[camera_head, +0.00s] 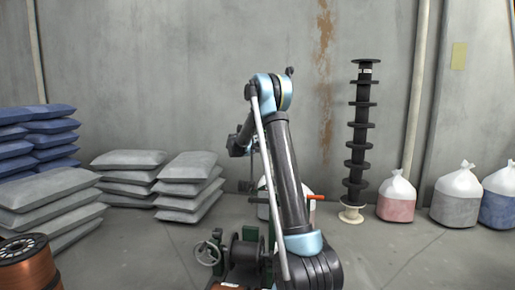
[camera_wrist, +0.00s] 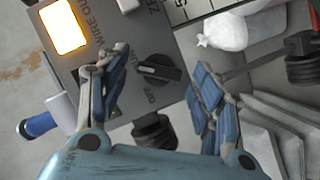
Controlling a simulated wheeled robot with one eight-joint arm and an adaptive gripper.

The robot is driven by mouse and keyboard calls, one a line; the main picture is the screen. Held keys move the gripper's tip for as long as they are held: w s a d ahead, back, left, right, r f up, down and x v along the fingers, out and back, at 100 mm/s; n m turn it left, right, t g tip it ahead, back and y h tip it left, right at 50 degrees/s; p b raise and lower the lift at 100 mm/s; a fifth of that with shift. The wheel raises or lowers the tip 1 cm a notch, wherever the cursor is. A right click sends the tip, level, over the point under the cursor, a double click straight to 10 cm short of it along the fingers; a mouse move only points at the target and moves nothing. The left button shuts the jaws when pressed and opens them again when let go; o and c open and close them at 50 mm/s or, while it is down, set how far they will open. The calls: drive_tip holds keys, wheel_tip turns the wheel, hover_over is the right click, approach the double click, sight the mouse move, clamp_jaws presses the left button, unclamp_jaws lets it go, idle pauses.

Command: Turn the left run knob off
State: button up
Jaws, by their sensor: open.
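In the wrist view a black rotary run knob (camera_wrist: 160,70) sits on a grey control panel (camera_wrist: 145,30), with an OFF label beside it. I cannot tell for sure whether it is the left one, or exactly which mark it points at. My gripper (camera_wrist: 160,65) is open, its two blue-grey fingers on either side of the knob, with visible gaps to it. In the head view the panel and knob are not visible. My arm rises in the middle, its end turned away behind the upper link.
A lit amber WIRE OUT window (camera_wrist: 64,27) is on the panel. A winding machine with a handwheel (camera_head: 208,253) stands beside my arm. Stacked grey sacks (camera_head: 190,170), a copper spool (camera_head: 30,265), a black spool stack (camera_head: 358,140) and white-topped bags (camera_head: 397,195) stand around.

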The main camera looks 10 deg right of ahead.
drive_tip(key=shift+c, duration=0.6)
drive_tip(key=c, duration=0.9)
drive_tip(key=shift+c, duration=0.2)
drive_tip(key=shift+a, duration=0.1)
drive_tip(key=n+t+h, duration=0.1)
drive_tip(key=n, duration=0.2)
drive_tip(key=n+t+h, duration=0.1)
drive_tip(key=n, duration=0.2)
drive_tip(key=f+n+h, duration=0.1)
drive_tip(key=n, duration=0.2)
drive_tip(key=shift+s+f+n+t, duration=0.1)
drive_tip(key=shift+n+t, duration=0.3)
drive_tip(key=shift+f+n+t, duration=0.1)
drive_tip(key=shift+n+t, duration=0.5)
drive_tip(key=shift+n, duration=1)
